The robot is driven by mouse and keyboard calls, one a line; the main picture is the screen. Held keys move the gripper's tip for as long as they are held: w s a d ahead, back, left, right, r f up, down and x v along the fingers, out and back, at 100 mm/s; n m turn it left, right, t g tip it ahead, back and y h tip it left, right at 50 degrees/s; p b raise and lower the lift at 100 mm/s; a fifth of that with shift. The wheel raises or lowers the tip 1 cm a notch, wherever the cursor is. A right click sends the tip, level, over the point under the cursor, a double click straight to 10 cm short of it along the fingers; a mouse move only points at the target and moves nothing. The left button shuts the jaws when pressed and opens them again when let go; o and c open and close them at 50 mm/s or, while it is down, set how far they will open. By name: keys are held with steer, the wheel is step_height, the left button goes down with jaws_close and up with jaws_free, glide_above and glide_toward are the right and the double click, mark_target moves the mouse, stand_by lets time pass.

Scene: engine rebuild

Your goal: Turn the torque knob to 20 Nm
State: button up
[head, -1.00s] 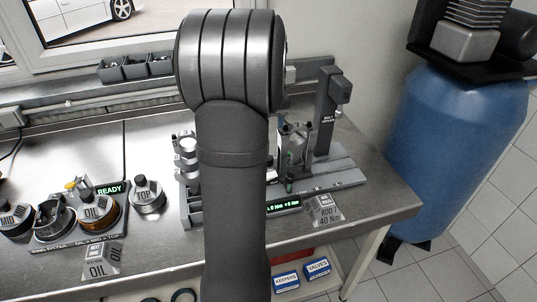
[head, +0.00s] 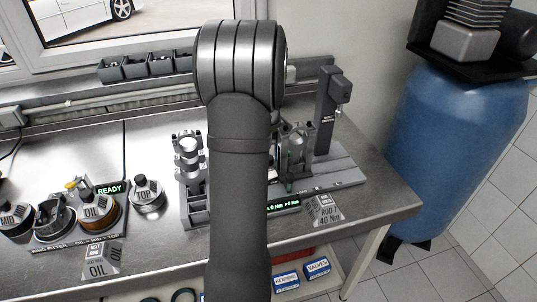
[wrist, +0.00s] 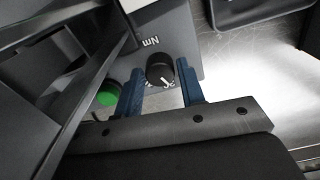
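The torque knob (wrist: 160,70) is a black round knob with a white pointer line, on a grey panel marked "Nm" in the wrist view. My gripper (wrist: 162,88) has two blue fingers that stand apart, one on each side of the knob's near part. The fingers look open; I cannot tell whether they touch the knob. In the head view my arm hides the knob and the gripper.
A green button (wrist: 108,95) sits left of the fingers in the wrist view. In the head view a card (head: 325,211) reading "ROD 40 Nm" stands right of the display. The ring fitter (head: 75,225) is at the left.

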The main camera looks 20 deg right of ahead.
steer(key=c, duration=0.5)
steer(key=shift+n, duration=1.5)
steer(key=shift+c, duration=0.2)
steer(key=o, duration=1)
step_height(320, 180, up, 18)
steer(key=shift+f, duration=0.25)
